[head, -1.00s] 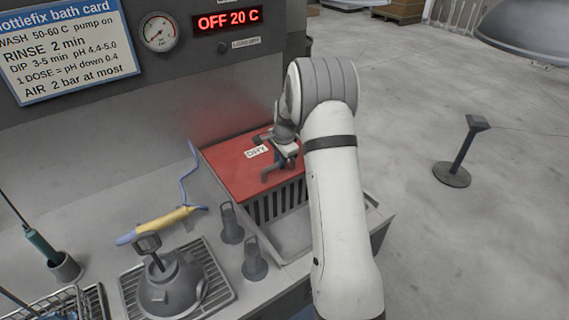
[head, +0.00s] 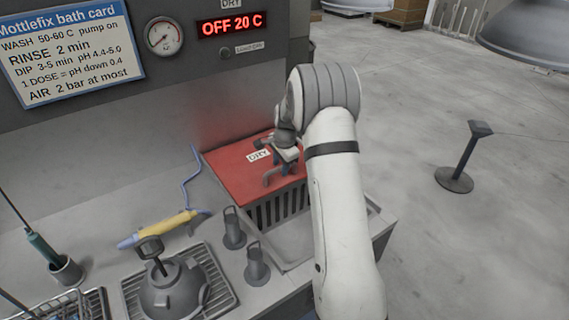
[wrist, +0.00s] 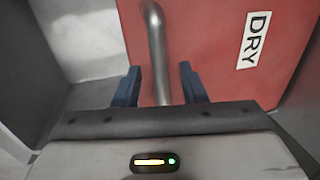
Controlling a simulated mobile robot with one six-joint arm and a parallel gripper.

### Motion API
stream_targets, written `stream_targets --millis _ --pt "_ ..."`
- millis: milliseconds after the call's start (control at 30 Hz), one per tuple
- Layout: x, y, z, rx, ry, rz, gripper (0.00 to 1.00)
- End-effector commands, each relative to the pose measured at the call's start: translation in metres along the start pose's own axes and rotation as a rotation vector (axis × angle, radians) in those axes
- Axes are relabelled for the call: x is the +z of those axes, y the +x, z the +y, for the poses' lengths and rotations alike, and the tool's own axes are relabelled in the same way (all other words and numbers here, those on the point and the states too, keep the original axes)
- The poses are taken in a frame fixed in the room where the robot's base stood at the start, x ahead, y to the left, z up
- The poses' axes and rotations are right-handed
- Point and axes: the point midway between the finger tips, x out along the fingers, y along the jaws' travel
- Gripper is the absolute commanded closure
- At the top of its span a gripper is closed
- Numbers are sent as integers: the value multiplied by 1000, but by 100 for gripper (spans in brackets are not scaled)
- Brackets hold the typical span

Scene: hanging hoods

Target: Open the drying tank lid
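The drying tank lid (head: 228,163) is a flat red panel with a white DRY label, lying closed over a slatted dark tank at the bench's right end. Its grey bar handle (head: 268,179) stands on the lid, partly hidden by my gripper. My gripper (head: 286,168) is at the handle, over the lid. In the wrist view, the two blue fingers of my gripper (wrist: 160,86) are apart. The metal handle (wrist: 157,45) runs between them, with a visible gap on each side. The red lid also fills much of the wrist view (wrist: 215,50).
A panel above shows OFF 20 C (head: 230,23) beside a gauge (head: 164,36). Left on the bench are a yellow tool (head: 165,226) with a blue hose, two grey cylindrical holders (head: 233,228) and a grey domed part (head: 170,285) on a grate. Floor at right is mostly clear.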

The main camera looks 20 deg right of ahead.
Motion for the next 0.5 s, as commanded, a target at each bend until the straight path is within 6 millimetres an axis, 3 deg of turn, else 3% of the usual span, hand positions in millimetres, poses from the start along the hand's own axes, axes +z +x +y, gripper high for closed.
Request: stream_targets --millis 500 --pt "-1 -70 -4 -2 0 0 62"
